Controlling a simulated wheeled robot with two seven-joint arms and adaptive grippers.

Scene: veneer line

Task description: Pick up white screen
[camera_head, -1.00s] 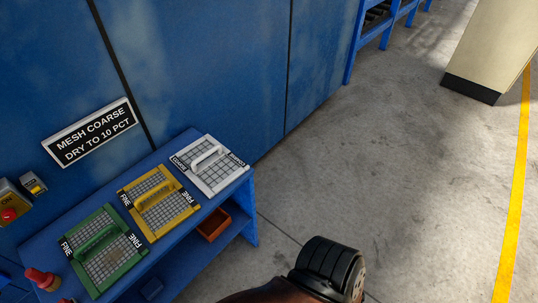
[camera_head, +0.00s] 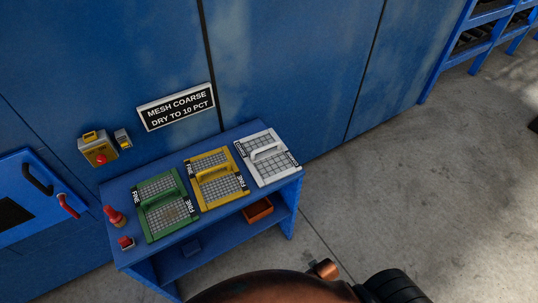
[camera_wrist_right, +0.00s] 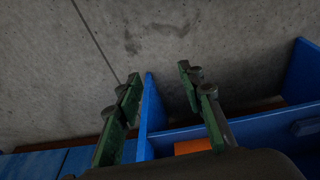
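The white screen (camera_head: 267,157) lies flat at the right end of the blue bench top in the head view, with a raised white handle across its mesh and a dark label. No gripper touches it. My right gripper (camera_wrist_right: 155,98) shows in the right wrist view with its two fingers spread apart and nothing between them. It is over the bench's end, with the floor beyond. The white screen does not show in the right wrist view. My left gripper is not in view.
A yellow screen (camera_head: 216,177) and a green screen (camera_head: 164,205) lie beside it on the blue bench (camera_head: 285,187). An orange bin (camera_head: 258,210) sits on the lower shelf. A sign (camera_head: 176,107) reads MESH COARSE DRY TO 10 PCT. Floor at right is clear.

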